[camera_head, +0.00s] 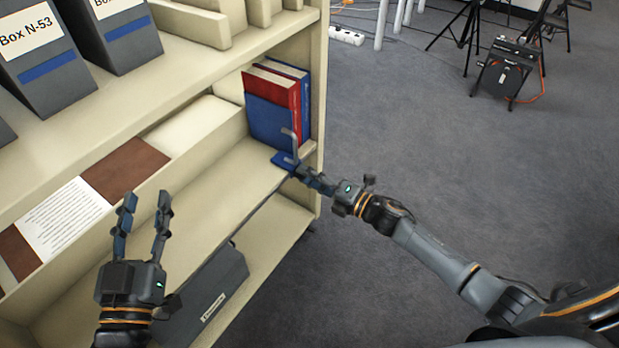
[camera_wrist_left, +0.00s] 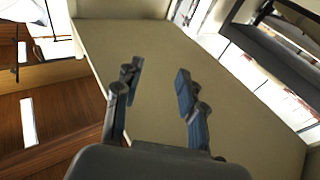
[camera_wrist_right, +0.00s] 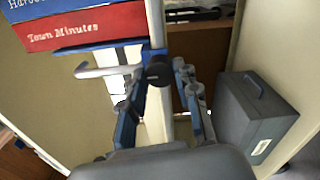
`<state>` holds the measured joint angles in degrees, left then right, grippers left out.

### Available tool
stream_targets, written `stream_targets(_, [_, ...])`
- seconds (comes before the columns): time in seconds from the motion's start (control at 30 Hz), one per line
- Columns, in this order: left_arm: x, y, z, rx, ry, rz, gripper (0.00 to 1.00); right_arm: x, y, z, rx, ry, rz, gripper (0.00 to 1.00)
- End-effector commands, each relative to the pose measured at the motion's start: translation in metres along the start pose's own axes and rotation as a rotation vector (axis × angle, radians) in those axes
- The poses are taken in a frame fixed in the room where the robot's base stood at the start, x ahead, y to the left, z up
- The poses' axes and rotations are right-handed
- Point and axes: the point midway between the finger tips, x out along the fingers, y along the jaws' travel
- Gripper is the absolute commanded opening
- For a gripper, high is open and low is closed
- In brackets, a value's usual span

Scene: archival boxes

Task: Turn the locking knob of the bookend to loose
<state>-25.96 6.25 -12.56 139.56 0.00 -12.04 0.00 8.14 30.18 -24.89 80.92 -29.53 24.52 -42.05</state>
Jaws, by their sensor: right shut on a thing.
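The blue bookend (camera_head: 268,123) stands on the middle shelf against red and blue books, with a blue base and a grey lever (camera_head: 293,143). In the right wrist view, its blue edge (camera_wrist_right: 100,48) and the pale lever (camera_wrist_right: 105,71) show beside the dark round locking knob (camera_wrist_right: 159,73). My right gripper (camera_head: 299,169) is at the bookend's front, its fingers either side of the knob and shut on it. The fingers hide part of the knob in the head view. My left gripper (camera_head: 141,207) is open and empty over the shelf; it also shows in the left wrist view (camera_wrist_left: 158,82).
The red book (camera_head: 275,88) leans by the shelf's right upright (camera_head: 318,90). A dark grey box (camera_head: 208,290) lies on the lower shelf, and labelled boxes (camera_head: 50,65) stand on the upper one.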

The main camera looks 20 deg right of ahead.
Motion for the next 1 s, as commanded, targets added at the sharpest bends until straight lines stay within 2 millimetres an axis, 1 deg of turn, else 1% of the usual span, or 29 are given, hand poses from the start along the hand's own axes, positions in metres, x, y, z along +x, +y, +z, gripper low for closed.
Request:
stream_targets(0.23, [0.0003,0.0011,-0.0075,-0.001,0.043,0.002,0.40,-0.0004,-0.0016,-0.0010,-0.047,0.001,-0.003,0.00])
stream_targets(0.63, [0.0003,0.0010,-0.0082,-0.001,0.047,0.002,0.40,-0.0005,-0.0016,-0.0007,-0.053,0.001,-0.003,0.00])
stream_targets(0.67, [0.0003,0.0010,-0.0082,-0.001,0.047,0.002,0.40,-0.0005,-0.0016,-0.0007,-0.053,0.001,-0.003,0.33])
stream_targets(0.7, [0.0003,0.0010,-0.0082,-0.001,0.047,0.002,0.40,-0.0005,-0.0016,-0.0006,-0.052,0.001,-0.003,0.41])
stream_targets(0.77, [0.0003,0.0010,-0.0082,-0.001,0.047,0.002,0.40,-0.0005,-0.0014,-0.0006,-0.052,0.001,-0.003,0.53])
stream_targets(1.0, [0.0003,0.0010,-0.0082,-0.001,0.047,0.002,0.40,-0.0002,-0.0007,-0.0002,-0.051,0.000,-0.001,0.54])
